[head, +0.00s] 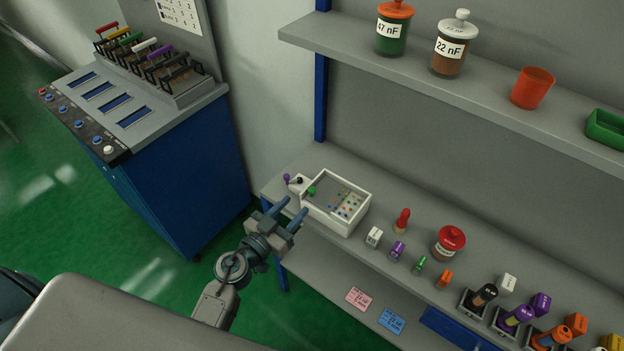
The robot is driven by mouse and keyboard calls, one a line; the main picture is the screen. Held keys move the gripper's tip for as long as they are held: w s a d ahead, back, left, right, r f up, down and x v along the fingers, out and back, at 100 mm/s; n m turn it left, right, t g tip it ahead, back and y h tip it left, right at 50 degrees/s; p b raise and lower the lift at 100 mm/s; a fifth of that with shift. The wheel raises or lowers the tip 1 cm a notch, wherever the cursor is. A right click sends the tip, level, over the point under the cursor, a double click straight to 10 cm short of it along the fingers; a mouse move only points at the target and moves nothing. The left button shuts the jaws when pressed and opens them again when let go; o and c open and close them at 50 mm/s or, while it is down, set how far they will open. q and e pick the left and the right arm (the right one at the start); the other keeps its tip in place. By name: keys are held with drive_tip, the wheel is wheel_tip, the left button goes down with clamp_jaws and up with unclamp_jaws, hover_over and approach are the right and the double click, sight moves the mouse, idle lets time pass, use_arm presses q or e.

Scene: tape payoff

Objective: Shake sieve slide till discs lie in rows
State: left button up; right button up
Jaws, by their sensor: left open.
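The sieve slide (345,223) is a white open box with a grey inner tray, near the left end of the bench. Several small coloured discs (347,203) lie in its right part. Some look lined up and others scattered; they are too small to tell exactly. A purple knob (287,178), a black knob and a green knob (311,190) sit at its left end. My left gripper (293,207) is open and empty, in front of the bench's edge at the slide's lower left, apart from the slide. My right gripper is not in view.
A red bottle (403,221), a red-lidded jar (449,243) and small coloured blocks stand right of the slide. Labelled jars (393,33) and a red cup (532,88) stand on the upper shelf (440,80). A blue cabinet (185,180) stands left; green floor lies between.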

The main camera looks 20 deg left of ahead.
sight(310, 191)
use_arm(q)
drive_tip(key=x, duration=0.5)
drive_tip(key=shift+s+d+r, duration=0.1)
drive_tip(key=shift+r, duration=0.05)
drive_tip(key=x, duration=0.4)
drive_tip(key=shift+w+d, duration=0.15)
drive_tip(key=shift+w, duration=0.5)
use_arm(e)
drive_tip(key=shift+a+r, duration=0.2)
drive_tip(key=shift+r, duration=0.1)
use_arm(q)
drive_tip(key=shift+c, duration=0.7)
drive_tip(key=c, duration=0.7)
clamp_jaws()
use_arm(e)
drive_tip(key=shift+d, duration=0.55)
